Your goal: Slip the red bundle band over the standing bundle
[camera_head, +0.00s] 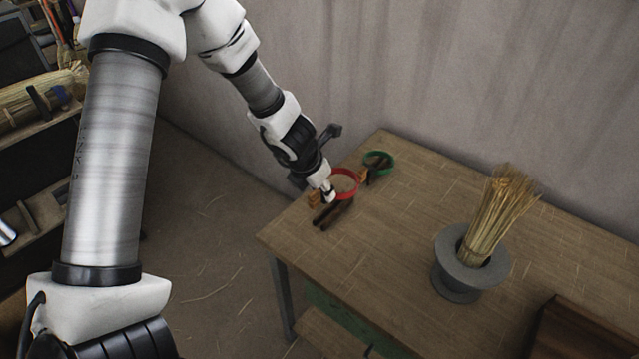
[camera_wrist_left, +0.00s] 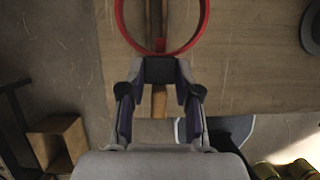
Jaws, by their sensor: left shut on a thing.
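The red bundle band (camera_head: 347,170) is a thin ring at the tip of my left gripper (camera_head: 328,190), near the table's far left end. In the left wrist view the band (camera_wrist_left: 131,38) extends ahead of my left gripper (camera_wrist_left: 160,70), which is shut on its near edge. The standing bundle (camera_head: 497,217) is pale straw, slightly tilted to the right and flared at the top. Its lower end is hidden inside a round grey holder (camera_head: 448,247). The band is well to the left of the bundle. My right gripper is not in view.
A green ring (camera_head: 390,166) lies on the wooden table (camera_head: 400,235) behind the red band. Dark rod-like tools (camera_head: 331,214) lie near my left gripper. A dark brown box-like object (camera_head: 585,335) stands at the front right. The tabletop between band and holder is clear.

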